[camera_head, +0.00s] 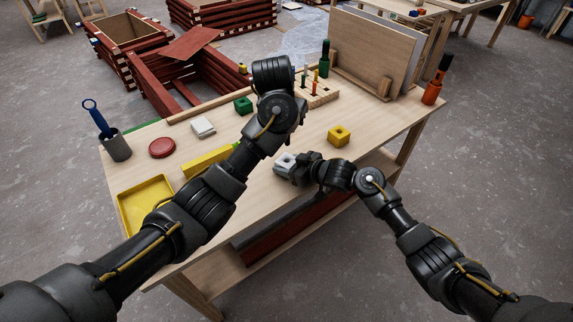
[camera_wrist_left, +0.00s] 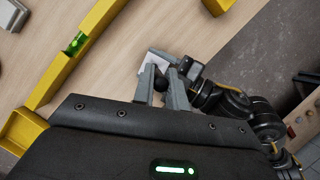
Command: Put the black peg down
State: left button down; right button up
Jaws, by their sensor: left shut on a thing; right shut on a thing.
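The black peg (camera_wrist_left: 160,82) shows in the left wrist view as a small dark shape between the fingers of my left gripper (camera_wrist_left: 160,92), which is shut on it. Most of the peg is hidden. In the head view my left arm hides the left fingers and the peg. My right gripper (camera_head: 304,167) is shut on a grey block (camera_head: 285,161) with a hole in its top, low over or on the table; I cannot tell which. The grey block (camera_wrist_left: 152,62) also shows just beyond the left fingers, close to the peg.
On the wooden table (camera_head: 305,207) are a yellow block (camera_head: 339,135), a green block (camera_head: 243,105), a yellow level (camera_head: 206,161), a yellow tray (camera_head: 146,204), a red disc (camera_head: 162,148) and a peg rack (camera_head: 317,93). Clear table lies around the yellow block.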

pick_arm(q)
notch_tip(320, 180, down, 10)
jog(key=shift+r, duration=0.15)
dwell(0.4)
jog(key=c, duration=1.9)
grip_release()
jog(key=shift+f, duration=0.2)
jog(key=shift+o, duration=1)
jog(key=shift+r, duration=0.3)
jog(key=v, duration=0.7)
